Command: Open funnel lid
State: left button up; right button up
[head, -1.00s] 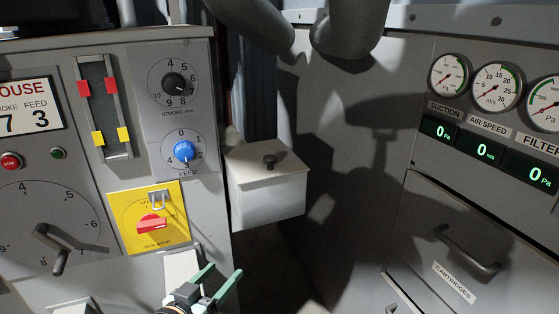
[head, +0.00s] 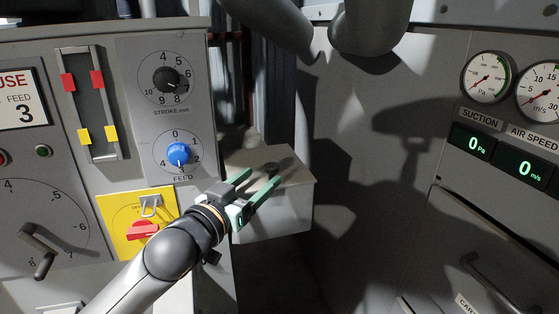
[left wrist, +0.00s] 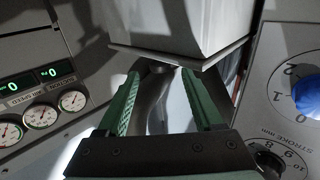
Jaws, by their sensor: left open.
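The funnel is a pale grey box (head: 290,212) fixed beside the control panel. Its flat lid (head: 296,178) lies shut on top, with a dark knob (head: 270,166) on it. My left gripper (head: 261,178) is open and reaches over the lid, partly covering the lid and knob. In the left wrist view, which looks inverted, the box (left wrist: 170,22) hangs at the top with the lid's edge (left wrist: 195,57) below it. The green fingers of my left gripper (left wrist: 160,80) stand apart, and the knob (left wrist: 160,68) shows dimly between them. Contact cannot be told. My right gripper is out of view.
The panel left of the box carries a blue feed knob (head: 178,153), a stroke dial (head: 166,80) and a yellow isolator plate (head: 112,210) with a red switch. Gauges (head: 488,78) and a drawer handle (head: 500,285) are on the right. Thick pipes (head: 370,30) hang above.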

aim_at(275, 165)
pick_arm(q)
jog(key=x, duration=0.9)
jog(key=shift+p, duration=0.35)
grip_shut()
dwell(1.0)
